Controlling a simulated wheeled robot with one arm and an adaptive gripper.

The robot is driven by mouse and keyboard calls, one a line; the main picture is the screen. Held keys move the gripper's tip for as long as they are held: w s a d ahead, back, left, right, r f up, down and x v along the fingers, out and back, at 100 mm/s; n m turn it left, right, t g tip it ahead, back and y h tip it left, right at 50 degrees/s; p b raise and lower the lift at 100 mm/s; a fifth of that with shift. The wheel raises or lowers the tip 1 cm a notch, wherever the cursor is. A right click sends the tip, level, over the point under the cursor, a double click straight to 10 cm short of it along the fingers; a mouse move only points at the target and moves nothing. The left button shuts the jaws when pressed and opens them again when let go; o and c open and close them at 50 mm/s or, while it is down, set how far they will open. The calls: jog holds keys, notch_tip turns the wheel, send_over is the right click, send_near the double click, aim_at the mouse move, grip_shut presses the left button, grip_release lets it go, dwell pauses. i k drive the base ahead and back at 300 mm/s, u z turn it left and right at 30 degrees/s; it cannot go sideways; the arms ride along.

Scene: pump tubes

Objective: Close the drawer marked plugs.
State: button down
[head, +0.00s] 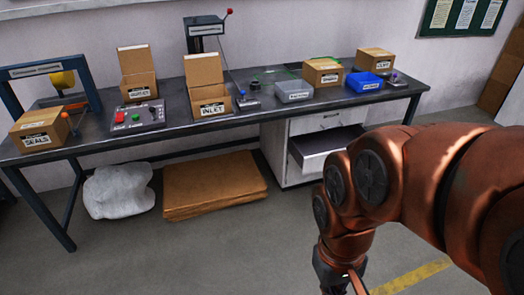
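A white drawer unit (274,155) stands under the dark workbench, right of its middle. Its top drawer (318,120) is shut. The drawer below it (303,161) is pulled out and shows a dark inside; my arm hides its right part. I cannot read a plugs mark on either drawer. My gripper (352,284) points down at the bottom edge of the head view, in front of the open drawer and apart from it. It is partly cut off, so I cannot tell whether it is open or shut.
The workbench (180,130) carries several cardboard boxes, a grey bin (293,94), a blue bin (364,84) and a control box (138,116). A white sack (118,190) and flat cardboard (213,186) lie beneath it. The grey floor (215,250) in front is clear.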

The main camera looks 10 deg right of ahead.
aim_at(310, 151)
jog(key=u, duration=0.45)
jog(key=i, duration=0.85)
jog(key=z, duration=0.5)
jog(key=i, duration=0.9)
jog(key=z, duration=0.8)
